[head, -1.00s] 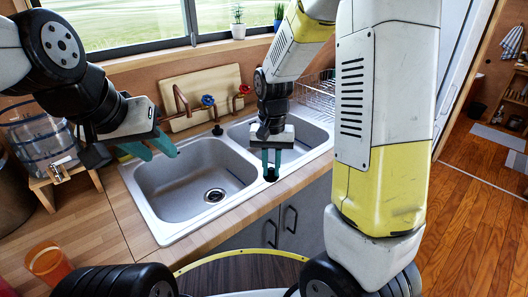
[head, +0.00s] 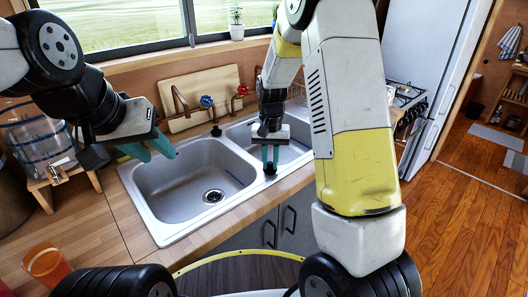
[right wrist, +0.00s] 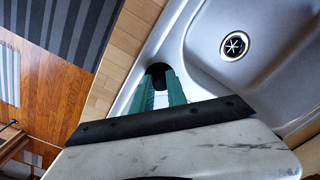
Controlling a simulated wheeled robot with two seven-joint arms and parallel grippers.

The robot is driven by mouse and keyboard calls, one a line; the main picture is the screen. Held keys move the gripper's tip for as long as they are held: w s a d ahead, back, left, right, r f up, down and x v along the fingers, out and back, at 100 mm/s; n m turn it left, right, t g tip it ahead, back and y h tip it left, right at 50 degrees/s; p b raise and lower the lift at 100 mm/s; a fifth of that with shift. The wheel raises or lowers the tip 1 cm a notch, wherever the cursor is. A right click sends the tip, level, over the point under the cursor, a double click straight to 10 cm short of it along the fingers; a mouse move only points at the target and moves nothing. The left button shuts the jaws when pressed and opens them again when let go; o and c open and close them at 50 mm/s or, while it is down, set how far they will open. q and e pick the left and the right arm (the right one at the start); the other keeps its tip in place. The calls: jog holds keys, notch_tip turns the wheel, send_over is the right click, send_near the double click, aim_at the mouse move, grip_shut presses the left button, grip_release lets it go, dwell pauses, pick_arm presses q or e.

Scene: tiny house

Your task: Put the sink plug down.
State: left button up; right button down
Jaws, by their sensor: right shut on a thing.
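In the right wrist view the dark plug (right wrist: 158,69) sits between the green fingertips, beside the steel rim. I cannot tell whether its underside touches the rim. The double sink (head: 165,228) has a drain (head: 213,196) in the left basin. My left gripper (head: 161,156) is open and empty above the left edge of the sink.
Taps with blue (head: 207,101) and red (head: 243,89) handles stand behind the sink, with a cutting board (head: 200,86) leaning there. An orange cup (head: 47,264) and a water jug (head: 40,135) are at left. The wooden counter left of the sink is mostly bare.

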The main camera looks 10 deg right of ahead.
aim_at(270, 163)
jog(key=shift+f, duration=0.2)
jog(key=c, duration=1.3)
grip_release()
notch_tip(270, 163, up, 11)
jog(key=s+d+r+n+t+y, duration=0.1)
jog(key=s+d+r+t+y, duration=0.15)
jog(key=s+r, duration=0.8)
jog(key=shift+s+d+r+n+t, duration=0.15)
jog(key=shift+s+n+t, duration=0.35)
jog(key=shift+s, duration=1.6)
jog(key=shift+s+r+n+t, duration=0.2)
jog(key=shift+s+t, duration=0.55)
jog(key=shift+s, duration=1.35)
jog(key=shift+s+d+r+n+t, duration=0.1)
jog(key=shift+s+r+n+t, duration=0.35)
jog(key=shift+s, duration=1.65)
